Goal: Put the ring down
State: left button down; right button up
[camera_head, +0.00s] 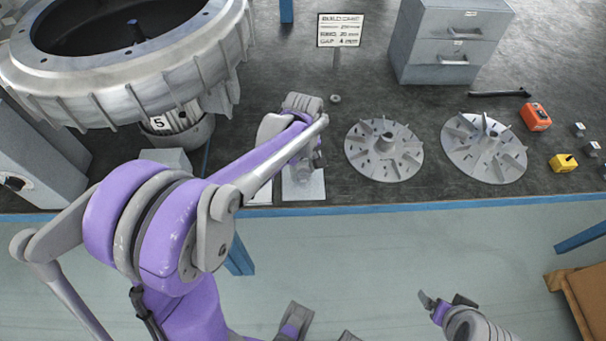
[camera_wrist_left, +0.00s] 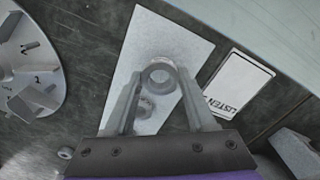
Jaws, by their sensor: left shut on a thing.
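My left gripper (camera_wrist_left: 160,73) is shut on a small grey ring (camera_wrist_left: 160,64) in the left wrist view, with a finger on either side of it. Below is a pale rectangular plate (camera_wrist_left: 172,28) on the dark bench; I cannot tell whether the ring touches it. Another small round grey thing (camera_wrist_left: 145,106) shows between the fingers, nearer the palm. In the head view the plate (camera_head: 303,190) lies at the bench's front edge, and my left arm hides the ring. My right gripper (camera_head: 444,298) is open and empty, in front of the bench.
Two bladed discs, one left (camera_head: 372,165) and one right (camera_head: 480,165), lie right of the plate. A small round part (camera_head: 335,99) lies behind it. A white card (camera_wrist_left: 238,82) lies beside the plate. A large housing (camera_head: 150,90) stands left, a drawer cabinet (camera_head: 445,50) at the back.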

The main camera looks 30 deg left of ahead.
pick_arm(q)
jog(key=shift+f, duration=1.15)
jog(key=shift+f, duration=0.1)
jog(key=shift+f+b, duration=0.3)
jog(key=shift+b, duration=0.1)
jog(key=shift+c, duration=1.1)
grip_release()
jog(key=shift+r, duration=0.15)
